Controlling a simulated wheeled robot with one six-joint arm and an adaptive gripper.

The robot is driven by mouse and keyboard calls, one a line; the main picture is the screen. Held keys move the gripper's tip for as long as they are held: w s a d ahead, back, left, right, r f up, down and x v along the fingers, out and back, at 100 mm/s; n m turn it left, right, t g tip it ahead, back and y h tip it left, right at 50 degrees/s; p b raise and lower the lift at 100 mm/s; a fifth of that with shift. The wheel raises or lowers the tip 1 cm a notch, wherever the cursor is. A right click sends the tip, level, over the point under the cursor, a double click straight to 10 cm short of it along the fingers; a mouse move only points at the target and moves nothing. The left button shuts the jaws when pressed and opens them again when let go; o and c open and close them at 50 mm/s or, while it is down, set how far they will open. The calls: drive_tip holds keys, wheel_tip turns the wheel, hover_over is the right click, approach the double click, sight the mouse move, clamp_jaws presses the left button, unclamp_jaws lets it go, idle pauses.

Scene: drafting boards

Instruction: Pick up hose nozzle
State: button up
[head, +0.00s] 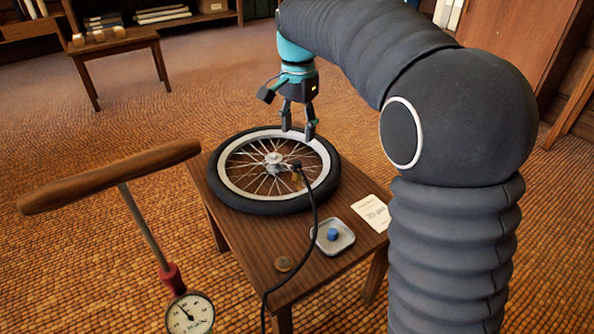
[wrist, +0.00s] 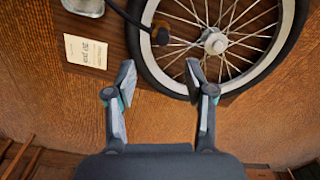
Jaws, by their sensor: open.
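The hose nozzle (head: 297,168) is a small dark piece with a brassy part at the end of a black hose. It lies over the spokes of a bicycle wheel (head: 222,192), to the right of the hub. In the wrist view the nozzle (wrist: 160,35) shows at the top centre, beside the wheel's rim. My gripper (head: 298,124) is open and empty above the far right part of the wheel. In the wrist view my gripper (wrist: 160,75) has its fingers spread, and the nozzle appears beyond the gap between them. Nothing touches the fingers.
The wheel lies on a small wooden table (head: 330,268). A pump handle (head: 110,178) and gauge (head: 190,314) stand at the left front.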

sight(297, 162)
wheel_tip(297, 162, down, 6)
drive_tip(key=shift+f+b, duration=0.1)
drive_tip(key=shift+b, duration=0.45)
drive_tip(key=shift+w+a+f+b, duration=0.1)
drive_tip(key=shift+f+b, duration=0.3)
drive_tip(key=shift+f, duration=0.95)
drive_tip(key=shift+w+f+b, duration=0.1)
drive_tip(key=shift+f+b, duration=0.25)
drive_tip(key=shift+f, duration=0.95)
clamp_jaws()
